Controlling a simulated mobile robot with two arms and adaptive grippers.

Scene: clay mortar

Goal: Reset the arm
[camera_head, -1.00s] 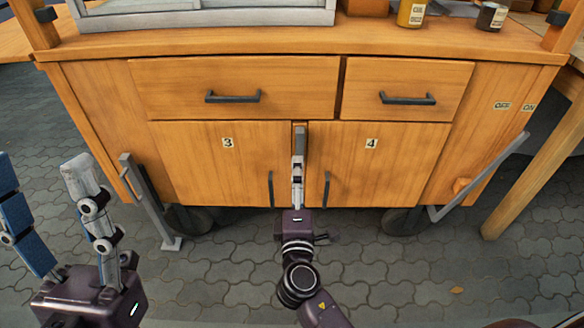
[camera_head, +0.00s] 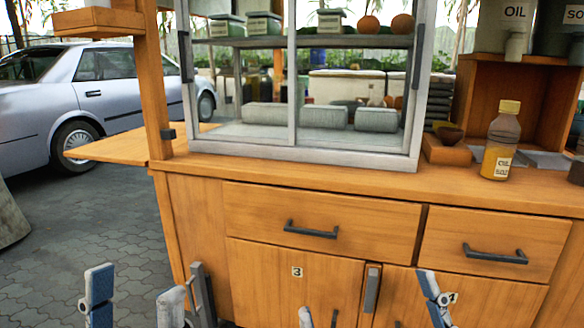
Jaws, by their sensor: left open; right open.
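My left gripper (camera_head: 135,297) shows at the bottom left edge as two upright fingertips, one blue and one pale, spread apart with nothing between them. My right gripper (camera_head: 367,299) shows at the bottom edge in front of cabinet doors 3 (camera_head: 283,288) and 4 (camera_head: 503,302). Its two fingertips are wide apart and empty. The rest of both grippers and both arms are below the picture. Whether the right fingertips touch the doors cannot be told.
The wooden cart (camera_head: 205,215) fills the middle and right, with two shut drawers (camera_head: 325,222) and a glass case (camera_head: 305,150) on its top. An oil bottle (camera_head: 500,145) stands right of the case. A side shelf (camera_head: 120,148) juts left. Paved ground (camera_head: 85,215) lies open at left.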

